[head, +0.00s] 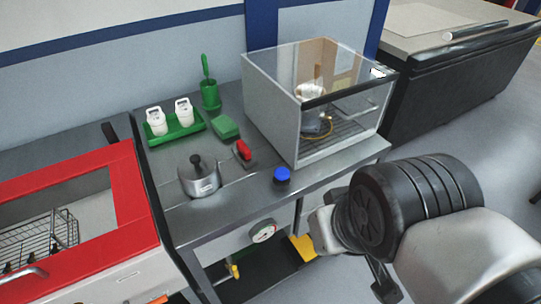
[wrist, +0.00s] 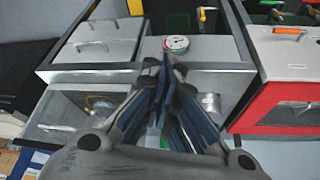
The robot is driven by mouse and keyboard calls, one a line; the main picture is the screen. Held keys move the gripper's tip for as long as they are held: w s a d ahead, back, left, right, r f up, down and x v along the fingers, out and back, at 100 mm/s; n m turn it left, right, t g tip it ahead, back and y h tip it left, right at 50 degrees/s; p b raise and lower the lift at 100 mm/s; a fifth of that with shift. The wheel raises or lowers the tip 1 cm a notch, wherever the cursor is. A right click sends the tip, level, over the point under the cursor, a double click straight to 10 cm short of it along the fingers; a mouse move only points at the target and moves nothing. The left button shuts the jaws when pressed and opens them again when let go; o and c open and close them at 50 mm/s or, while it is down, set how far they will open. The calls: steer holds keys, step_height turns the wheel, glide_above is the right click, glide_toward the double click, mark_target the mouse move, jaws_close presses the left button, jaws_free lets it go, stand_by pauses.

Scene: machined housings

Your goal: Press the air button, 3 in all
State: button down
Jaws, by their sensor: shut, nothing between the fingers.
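The blue round button (head: 282,175) sits near the front edge of the steel bench, just right of its middle, in the head view. I cannot make it out in the wrist view, where my fingers cover the middle. My gripper (wrist: 165,62) is shut and empty, its dark blue fingers together in front of the bench. In the head view my arm is at the right, in front of the bench and apart from the button; the fingertips are not clear there. A round dial gauge (head: 263,230) is on the bench front below the button; it also shows in the wrist view (wrist: 176,43).
A clear-topped enclosure (head: 347,103) stands behind and right of the button. A red-handled switch (head: 243,151), a metal pot (head: 199,177) and a green tray (head: 181,133) with two white bottles are to its left. A red-framed machine (head: 130,190) adjoins the bench.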

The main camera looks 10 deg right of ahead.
steer(key=w+d+r+n+t+h+p, duration=0.1)
steer(key=w+d+r+n+p, duration=0.15)
steer(key=w, duration=0.35)
steer(key=w+d+r+n+t+h+p, duration=0.1)
steer(key=w+d+r+p, duration=0.1)
steer(key=w+d+p, duration=0.3)
steer(key=n+t+y+p, duration=0.1)
steer(key=n+y+p, duration=0.7)
steer(key=n, duration=0.4)
glide_above(280, 174)
steer(key=p, duration=0.1)
step_height(280, 174, down, 6)
steer(key=h, duration=0.1)
steer(key=shift+m, duration=0.25)
steer(key=shift+f, duration=0.1)
step_height(280, 174, down, 8)
steer(key=b, duration=0.8)
steer(key=shift+f, duration=0.25)
